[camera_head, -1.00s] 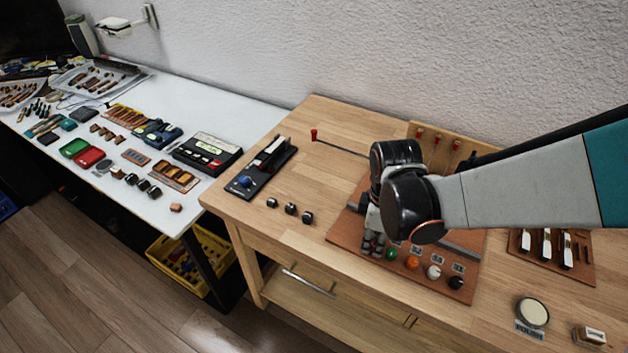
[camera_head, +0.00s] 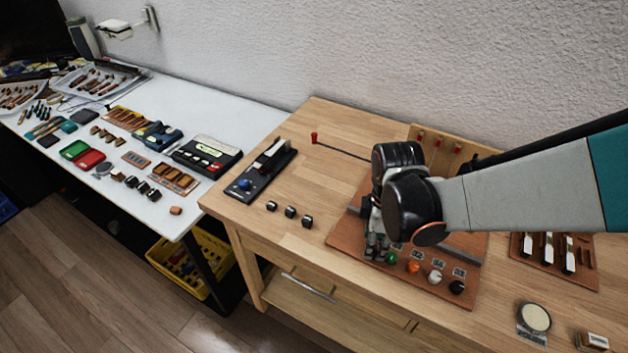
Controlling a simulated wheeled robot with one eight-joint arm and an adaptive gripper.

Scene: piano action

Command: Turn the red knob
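My gripper (camera_head: 376,250) points down over the left part of a brown board on the wooden table. Its fingers are small and dark here, and I cannot tell whether they are open or shut. A row of round knobs runs along the board's front: green (camera_head: 391,258), orange (camera_head: 413,267), white (camera_head: 436,276) and black (camera_head: 457,287). The green knob is just right of my fingertips. No red knob shows clearly; the board's spot under my gripper is hidden by the fingers and wrist.
A red-tipped rod (camera_head: 314,137) lies behind the board. Three small dark blocks (camera_head: 290,212) and a black device with a blue knob (camera_head: 245,184) are to the left. A round tin (camera_head: 534,316) sits front right.

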